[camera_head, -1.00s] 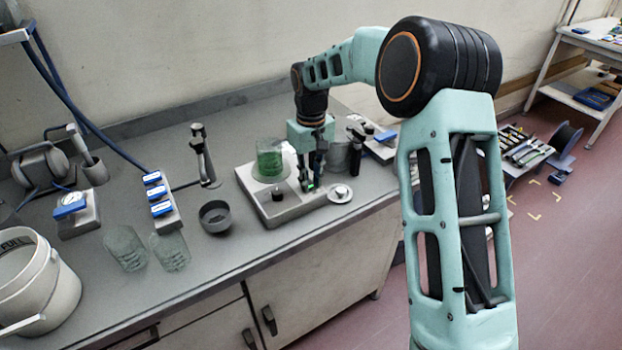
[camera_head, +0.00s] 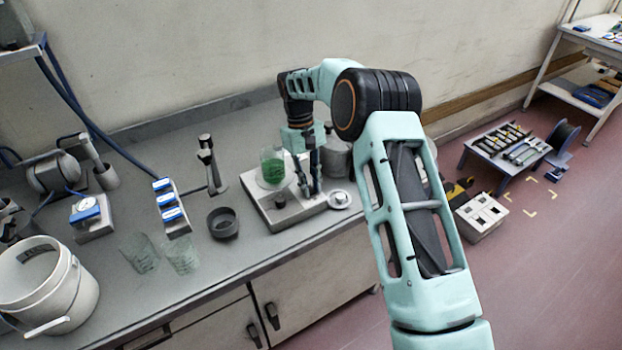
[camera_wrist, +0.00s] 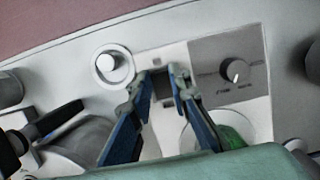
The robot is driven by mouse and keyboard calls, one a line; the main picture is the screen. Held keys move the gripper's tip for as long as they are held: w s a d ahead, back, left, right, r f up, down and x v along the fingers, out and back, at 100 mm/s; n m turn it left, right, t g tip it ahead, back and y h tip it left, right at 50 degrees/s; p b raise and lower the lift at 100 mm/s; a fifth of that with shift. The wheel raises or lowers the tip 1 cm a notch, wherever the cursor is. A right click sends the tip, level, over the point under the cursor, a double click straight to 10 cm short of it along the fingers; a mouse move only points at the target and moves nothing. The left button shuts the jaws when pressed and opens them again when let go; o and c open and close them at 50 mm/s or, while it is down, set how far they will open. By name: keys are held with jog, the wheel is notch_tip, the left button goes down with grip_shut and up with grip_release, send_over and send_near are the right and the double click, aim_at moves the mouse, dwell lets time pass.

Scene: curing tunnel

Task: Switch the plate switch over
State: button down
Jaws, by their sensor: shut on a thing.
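The plate (camera_head: 290,214) is a light grey box on the bench, with a dark round knob (camera_head: 280,200) on its front. A glass beaker (camera_head: 273,172) with green liquid stands on it. The plate switch (camera_wrist: 162,86) is a small dark rectangle on the plate's panel, between my fingertips in the wrist view. My gripper (camera_head: 308,191) points down at the right part of the plate; its fingers (camera_wrist: 163,78) also show in the wrist view, shut on the switch with one finger on each side. The fingers partly hide the switch, so its position cannot be told.
A small round dish (camera_head: 339,200) with a white knob sits right of the plate, close to my fingers. A dark bowl (camera_head: 222,223), two clear beakers (camera_head: 182,254) and a blue-topped block (camera_head: 170,208) stand to the left. Bare bench lies in front.

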jog(key=shift+w, duration=0.1)
jog(key=c, duration=1.8)
grip_release()
jog(key=shift+r, duration=0.15)
jog(key=v, duration=1.1)
jog(key=shift+r, duration=0.35)
jog(key=shift+a, duration=0.1)
jog(key=shift+w, duration=0.1)
